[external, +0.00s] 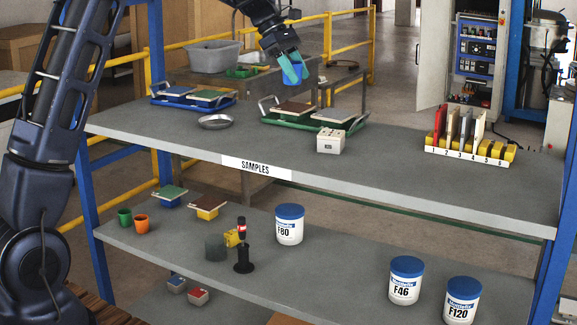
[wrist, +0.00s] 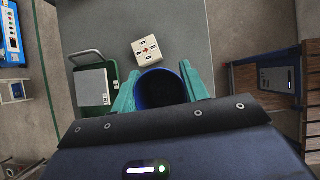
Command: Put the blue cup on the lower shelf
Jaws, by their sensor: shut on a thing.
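The blue cup (external: 294,72) is held in my gripper (external: 291,68), above the upper shelf (external: 379,165) and over the green tray area. In the wrist view the cup (wrist: 160,90) sits between the two teal fingers of my gripper (wrist: 161,93), its round opening facing the camera. The fingers are shut on it.
White jars with blue lids (external: 289,225) stand on the lower shelf, two more at right. The upper shelf holds trays, a metal dish (external: 215,122), a white box (external: 331,142) and a yellow tile rack (external: 468,149). Some lower shelf surface is bare between the jars.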

